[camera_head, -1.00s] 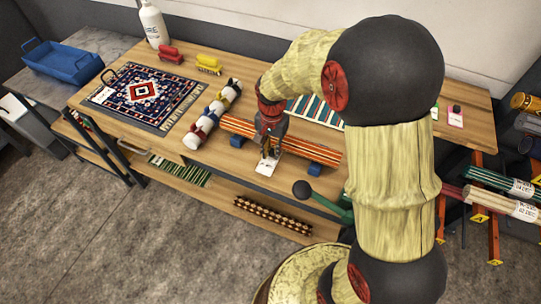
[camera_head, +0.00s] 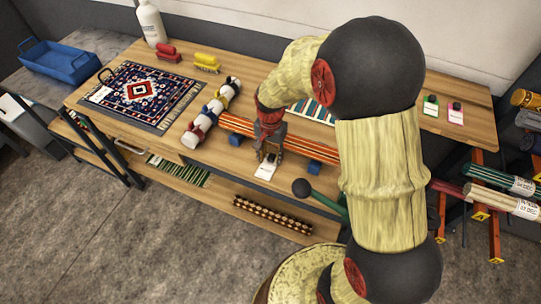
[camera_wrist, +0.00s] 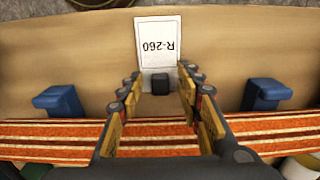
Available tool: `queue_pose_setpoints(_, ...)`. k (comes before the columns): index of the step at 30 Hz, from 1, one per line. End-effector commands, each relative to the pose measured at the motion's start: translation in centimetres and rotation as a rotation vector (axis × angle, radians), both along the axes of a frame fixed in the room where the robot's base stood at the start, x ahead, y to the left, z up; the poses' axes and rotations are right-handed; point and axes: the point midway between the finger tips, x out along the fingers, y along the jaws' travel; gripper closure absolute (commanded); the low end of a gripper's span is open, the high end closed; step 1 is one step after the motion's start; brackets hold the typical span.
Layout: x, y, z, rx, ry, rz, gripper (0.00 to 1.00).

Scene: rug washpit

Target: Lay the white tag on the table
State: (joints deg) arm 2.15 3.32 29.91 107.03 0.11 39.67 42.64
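The white tag (camera_head: 266,171) lies on the wooden table (camera_head: 222,160), close to its front edge. In the wrist view the tag (camera_wrist: 157,45) looks flat, prints "R-260" upside down and has a black clip (camera_wrist: 160,83) at its near end. My gripper (camera_head: 270,154) is low over the clip end. In the wrist view its fingers (camera_wrist: 160,76) stand apart on either side of the clip, with a gap on each side. The gripper is open and holds nothing.
An orange-striped roll (camera_wrist: 62,138) rests on two blue blocks (camera_wrist: 60,101) (camera_wrist: 265,94) just behind the tag. A white tied roll (camera_head: 203,124) and a patterned rug (camera_head: 139,92) lie left. Green (camera_head: 430,106) and pink (camera_head: 455,114) tags lie at the right.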

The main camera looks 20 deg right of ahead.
Motion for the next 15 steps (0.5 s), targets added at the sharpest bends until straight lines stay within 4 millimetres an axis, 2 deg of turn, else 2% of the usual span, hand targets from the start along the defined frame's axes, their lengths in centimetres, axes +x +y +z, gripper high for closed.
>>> queue_pose_setpoints(8,0.0,0.0,0.3,0.000,0.000,0.000,0.64)
queue_pose_setpoints(11,0.1,0.0,1.2,-0.001,-0.002,0.000,0.64)
queue_pose_setpoints(15,0.1,0.0,3.7,0.000,-0.003,0.000,0.64)
